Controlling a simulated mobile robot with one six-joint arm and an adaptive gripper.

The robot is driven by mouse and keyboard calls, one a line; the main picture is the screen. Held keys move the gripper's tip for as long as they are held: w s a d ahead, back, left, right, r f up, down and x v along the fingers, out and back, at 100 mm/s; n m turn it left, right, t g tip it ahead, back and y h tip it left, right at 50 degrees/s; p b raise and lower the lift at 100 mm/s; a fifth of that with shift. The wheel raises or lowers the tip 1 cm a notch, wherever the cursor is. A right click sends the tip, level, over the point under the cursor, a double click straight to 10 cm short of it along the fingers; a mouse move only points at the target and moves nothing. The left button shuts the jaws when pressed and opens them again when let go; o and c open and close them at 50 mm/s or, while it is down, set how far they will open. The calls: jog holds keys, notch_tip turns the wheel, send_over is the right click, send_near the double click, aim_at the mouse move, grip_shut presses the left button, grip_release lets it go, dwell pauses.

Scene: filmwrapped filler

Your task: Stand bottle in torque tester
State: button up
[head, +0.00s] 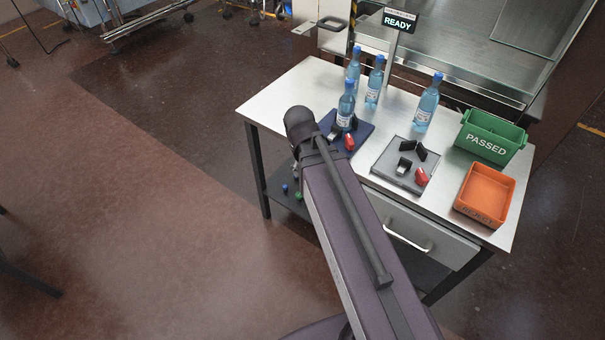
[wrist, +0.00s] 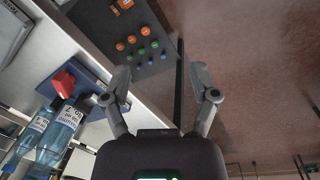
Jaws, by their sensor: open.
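Several clear blue bottles with blue caps and white labels stand upright on the table. One bottle (head: 346,112) stands at the dark blue fixture (head: 361,128) with a red knob; I cannot tell whether its jaws hold it. A grey plate fixture (head: 393,176) with black jaws and a red knob is empty. I cannot tell for sure which fixture is the torque tester. My gripper (wrist: 162,76) is open and empty in the wrist view, beside the table edge. The blue fixture (wrist: 92,84) and bottles (wrist: 62,132) lie to its left there. My arm hides the gripper in the head view.
Two bottles (head: 375,82) stand at the back left and one (head: 427,102) at the back right. A green PASSED bin (head: 487,147) and an orange bin (head: 468,208) stand at the right. Coloured caps (wrist: 131,39) lie on the lower shelf. A READY sign (head: 398,21) stands behind.

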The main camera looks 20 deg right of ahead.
jog(key=shift+s+a+m+y, duration=0.7)
jog(key=shift+s+a+m, duration=0.2)
jog(key=shift+s, duration=0.1)
dwell(1.2)
